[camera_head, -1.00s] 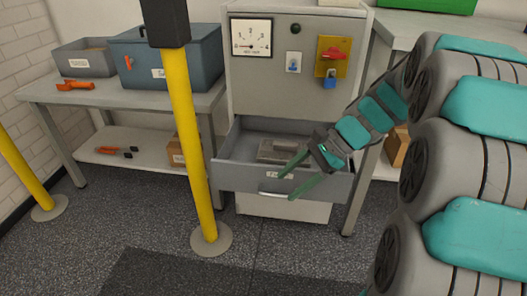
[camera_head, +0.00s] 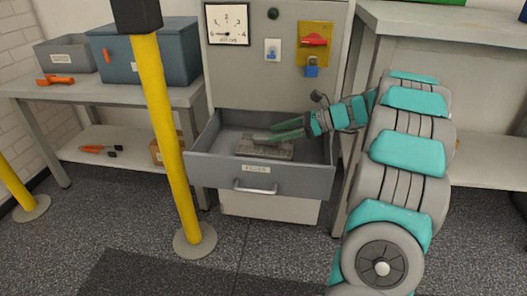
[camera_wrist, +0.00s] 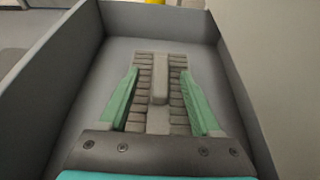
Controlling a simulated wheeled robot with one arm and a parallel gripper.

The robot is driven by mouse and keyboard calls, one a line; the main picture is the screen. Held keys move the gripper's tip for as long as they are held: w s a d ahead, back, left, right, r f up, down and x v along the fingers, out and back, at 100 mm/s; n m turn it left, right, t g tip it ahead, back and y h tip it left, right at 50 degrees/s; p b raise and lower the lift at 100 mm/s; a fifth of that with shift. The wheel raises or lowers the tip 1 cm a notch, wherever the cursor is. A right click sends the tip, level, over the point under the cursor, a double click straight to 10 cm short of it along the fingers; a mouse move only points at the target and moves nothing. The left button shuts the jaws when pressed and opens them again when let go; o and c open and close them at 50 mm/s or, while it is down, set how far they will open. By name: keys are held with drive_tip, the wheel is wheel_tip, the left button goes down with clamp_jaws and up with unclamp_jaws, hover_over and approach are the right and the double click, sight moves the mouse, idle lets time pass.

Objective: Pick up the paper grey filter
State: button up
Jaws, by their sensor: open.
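The paper grey filter (camera_head: 264,149) lies in the open drawer (camera_head: 262,180) of the grey cabinet. In the wrist view the filter (camera_wrist: 158,84) shows rows of grey pleats and a raised bar along its middle. My gripper (camera_head: 271,131) reaches into the drawer from the right, over the filter. In the wrist view my gripper's (camera_wrist: 160,92) two green fingers are open, one on each side of the raised bar, with gaps to it. I cannot tell how far the fingertips are above the filter. The lower end of the filter is hidden by the gripper body.
The drawer walls (camera_wrist: 245,75) stand close around my gripper. The cabinet front above holds a gauge (camera_head: 228,24), a red switch (camera_head: 314,40) and a blue padlock (camera_head: 311,70). A yellow post (camera_head: 167,125) stands left of the drawer. A bench (camera_head: 105,93) stands at left.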

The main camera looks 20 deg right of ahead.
sight(264, 137)
drive_tip(key=x, duration=0.4)
drive_tip(key=shift+f+b, duration=0.4)
drive_tip(key=shift+f, duration=0.1)
drive_tip(key=shift+w+a+f, duration=0.1)
drive_tip(key=shift+w+a, duration=0.2)
clamp_jaws()
idle(0.7)
